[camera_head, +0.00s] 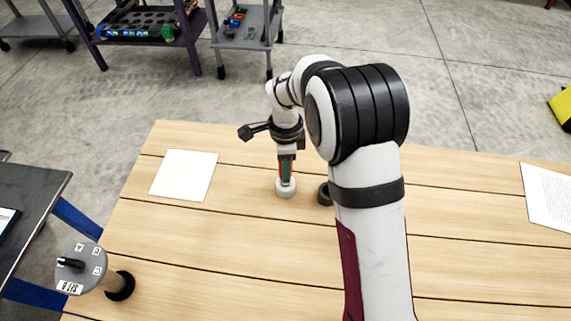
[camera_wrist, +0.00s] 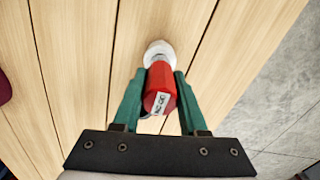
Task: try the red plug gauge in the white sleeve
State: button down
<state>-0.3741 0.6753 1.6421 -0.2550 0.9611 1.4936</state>
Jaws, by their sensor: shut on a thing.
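The red plug gauge (camera_wrist: 159,85) is held between the green fingers of my gripper (camera_wrist: 158,92) in the wrist view. A small label shows on its end. The white sleeve (camera_wrist: 158,47) stands on the table just beyond the gauge. In the head view, my gripper (camera_head: 286,170) points down right over the white sleeve (camera_head: 286,188). A short grey length of the gauge shows at the sleeve's mouth in the wrist view. I cannot tell how deep it sits in the sleeve.
A dark ring (camera_head: 325,194) stands on the wooden table (camera_head: 220,245) right of the sleeve, partly behind my arm. A white sheet (camera_head: 184,174) lies to the left and a printed page (camera_head: 549,195) at the far right.

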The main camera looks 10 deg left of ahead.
jog(key=shift+f, duration=0.3)
dwell(0.5)
jog(key=shift+r, duration=0.1)
dwell(0.6)
jog(key=shift+r, duration=3.7)
